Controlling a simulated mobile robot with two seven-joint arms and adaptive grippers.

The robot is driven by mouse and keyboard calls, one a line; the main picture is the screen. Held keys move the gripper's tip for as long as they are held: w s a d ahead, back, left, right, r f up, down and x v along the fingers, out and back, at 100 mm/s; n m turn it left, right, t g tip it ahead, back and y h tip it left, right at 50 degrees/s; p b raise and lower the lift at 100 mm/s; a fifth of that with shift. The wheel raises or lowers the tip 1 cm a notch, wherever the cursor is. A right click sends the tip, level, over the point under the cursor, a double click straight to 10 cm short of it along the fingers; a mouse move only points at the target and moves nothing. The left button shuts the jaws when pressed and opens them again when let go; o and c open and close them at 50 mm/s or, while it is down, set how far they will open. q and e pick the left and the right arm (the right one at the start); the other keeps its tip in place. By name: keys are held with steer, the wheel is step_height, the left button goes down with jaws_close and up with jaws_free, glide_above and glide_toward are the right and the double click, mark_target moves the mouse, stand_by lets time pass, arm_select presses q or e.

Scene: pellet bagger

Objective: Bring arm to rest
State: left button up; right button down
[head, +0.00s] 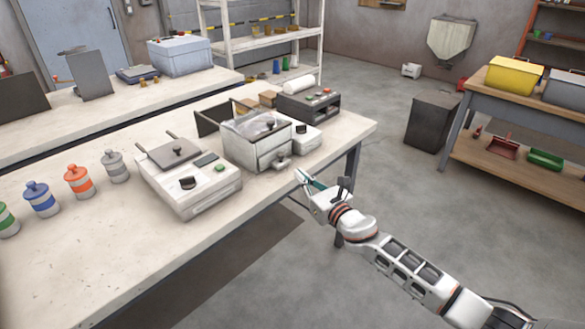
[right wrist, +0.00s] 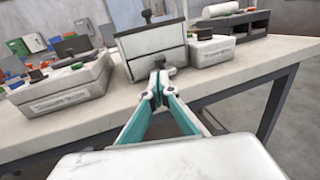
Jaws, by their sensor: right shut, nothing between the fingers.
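My right arm reaches in from the lower right in the head view. Its gripper (head: 303,177) is shut and empty, just off the front edge of the long bench (head: 110,245), in front of the clear-lidded box machine (head: 255,137). In the right wrist view the fingertips (right wrist: 158,84) meet, and the box machine's front (right wrist: 153,50) stands right behind them. I cannot tell whether the tips touch it. My left gripper is not in view.
A flat machine with a hinged plate (head: 190,180) stands on the bench, left of the box machine. Several coloured-band bottles, one orange (head: 78,182), stand further left. A dark tray unit (head: 308,104) is at the bench's right end. Open floor (head: 440,210) lies right of the bench.

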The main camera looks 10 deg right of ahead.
steer(key=v, duration=0.5)
steer(key=shift+f, duration=0.15)
